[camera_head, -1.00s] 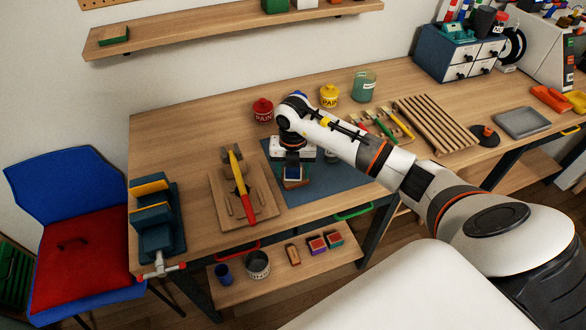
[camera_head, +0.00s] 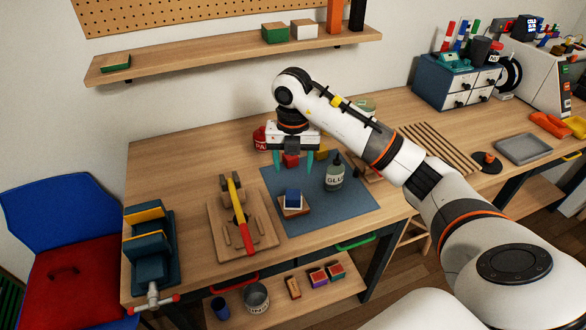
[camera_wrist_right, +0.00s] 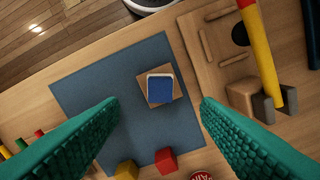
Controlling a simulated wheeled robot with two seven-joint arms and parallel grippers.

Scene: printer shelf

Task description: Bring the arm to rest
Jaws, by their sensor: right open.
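My right gripper (camera_head: 293,162) is open and empty, held above the back of the blue mat (camera_head: 333,203), its green fingers pointing down. In the right wrist view its fingers (camera_wrist_right: 160,130) are spread wide with nothing between the tips. A small blue-topped block (camera_head: 292,197) lies on a flat wooden piece (camera_head: 293,211) on the mat, apart from the gripper. Both also show in the right wrist view, the block (camera_wrist_right: 160,88) on the brown piece (camera_wrist_right: 148,80). My left gripper is not in view.
A red cube (camera_wrist_right: 166,160) and a yellow cube (camera_wrist_right: 127,170) lie near the mat's edge. A wooden holder (camera_head: 264,238) with a hammer (camera_head: 240,212) is at left, beside a vise (camera_head: 152,245). A shelf (camera_head: 200,58) is above.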

